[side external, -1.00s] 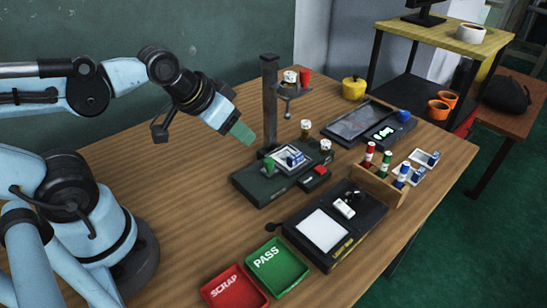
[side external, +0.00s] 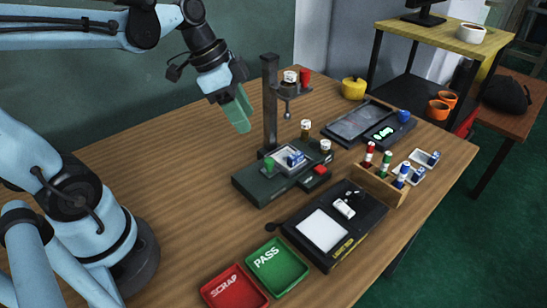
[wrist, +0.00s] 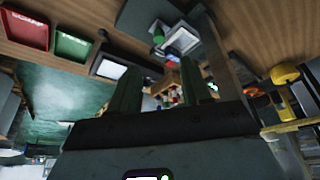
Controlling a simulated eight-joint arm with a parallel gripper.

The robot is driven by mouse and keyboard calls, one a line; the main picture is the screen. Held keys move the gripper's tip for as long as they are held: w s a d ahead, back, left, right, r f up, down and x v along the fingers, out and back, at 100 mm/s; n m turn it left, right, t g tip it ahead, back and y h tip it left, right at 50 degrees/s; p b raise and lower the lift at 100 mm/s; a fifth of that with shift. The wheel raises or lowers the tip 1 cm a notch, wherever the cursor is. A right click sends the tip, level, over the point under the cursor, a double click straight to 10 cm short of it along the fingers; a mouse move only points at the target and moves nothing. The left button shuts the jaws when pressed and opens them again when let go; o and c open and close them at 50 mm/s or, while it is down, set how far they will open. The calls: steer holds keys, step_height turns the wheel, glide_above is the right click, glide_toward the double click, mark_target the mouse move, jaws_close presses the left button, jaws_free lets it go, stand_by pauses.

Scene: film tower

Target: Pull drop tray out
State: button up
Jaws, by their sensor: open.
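The film tower has a dark base (side external: 262,190) with an upright grey column (side external: 270,105) and a small upper arm. A pale tray (side external: 278,153) holding a blue-and-white piece sits on the base, with a green knob (side external: 269,164) at its left; I take this for the drop tray. The tray (wrist: 183,40) and green knob (wrist: 158,34) also show at the top of the wrist view. My gripper (side external: 241,116), with green fingers, is in the air left of the column, above and apart from the knob. The fingers (wrist: 160,78) are spread with nothing held.
Red SCRAP (side external: 234,290) and green PASS (side external: 276,266) trays lie at the front. A black device with a white panel (side external: 322,230) and a wooden vial rack (side external: 380,184) stand to the right. The table left of the base is clear.

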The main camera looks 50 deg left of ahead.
mark_target(269, 160)
steer(key=shift+x, duration=5.95)
steer(key=shift+w+d, duration=0.1)
jaws_close()
